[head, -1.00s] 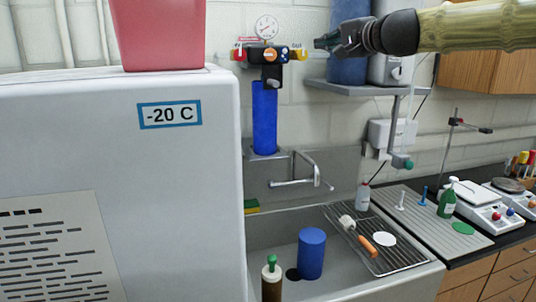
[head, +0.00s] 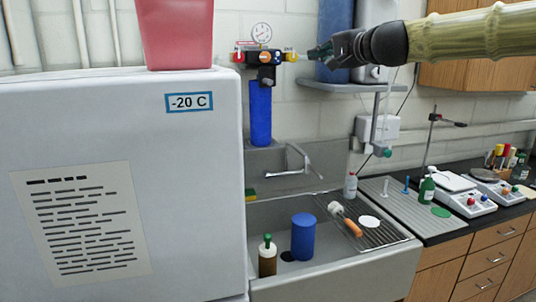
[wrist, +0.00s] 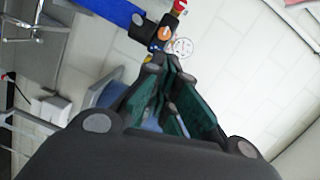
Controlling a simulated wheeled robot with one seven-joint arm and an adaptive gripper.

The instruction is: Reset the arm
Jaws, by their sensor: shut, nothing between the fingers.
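My gripper (head: 312,53) is at the upper right of the head view, reaching in from the right on my pale, ribbed arm. It is shut and empty. Its tip is just right of the valve manifold (head: 265,56) with its round gauge (head: 261,32), above the blue cylinder; I cannot tell from the head view whether they touch. In the wrist view the gripper's dark green fingers (wrist: 172,105) point toward the manifold (wrist: 161,38), which appears beyond their tips.
A white -20 C freezer (head: 120,110) with a red bin (head: 177,35) on top fills the left. A sink (head: 340,262) holds a blue cylinder (head: 303,237) and a brown bottle (head: 267,258). A grey wall shelf (head: 365,87) is below the gripper. The counter at right holds scales (head: 467,199).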

